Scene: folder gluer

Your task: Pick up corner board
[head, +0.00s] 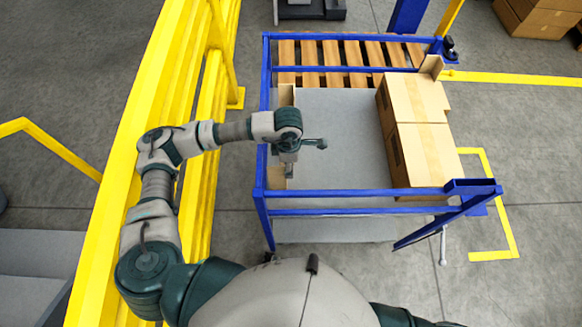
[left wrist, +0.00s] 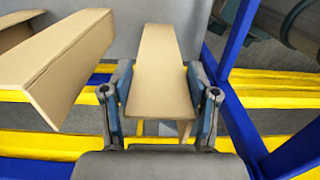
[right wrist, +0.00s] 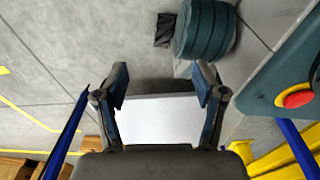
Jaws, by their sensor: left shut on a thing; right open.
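A tan corner board (left wrist: 158,70) runs between the fingers of my left gripper (left wrist: 161,82) in the left wrist view. The fingers are shut on its two sides. In the head view my left gripper (head: 287,168) is over the left side of the grey table, pointing down, and hides most of what it holds. A second tan corner board (left wrist: 62,62), folded lengthwise, is at the left of the left wrist view, apart from the fingers. My right gripper (right wrist: 161,84) is open and empty in the right wrist view.
Two cardboard boxes (head: 422,150) stand at the right of the grey table (head: 345,145). A blue frame (head: 375,192) surrounds the table. A wooden pallet (head: 340,60) lies behind it. A yellow rail (head: 130,130) runs along the left. The table's middle is clear.

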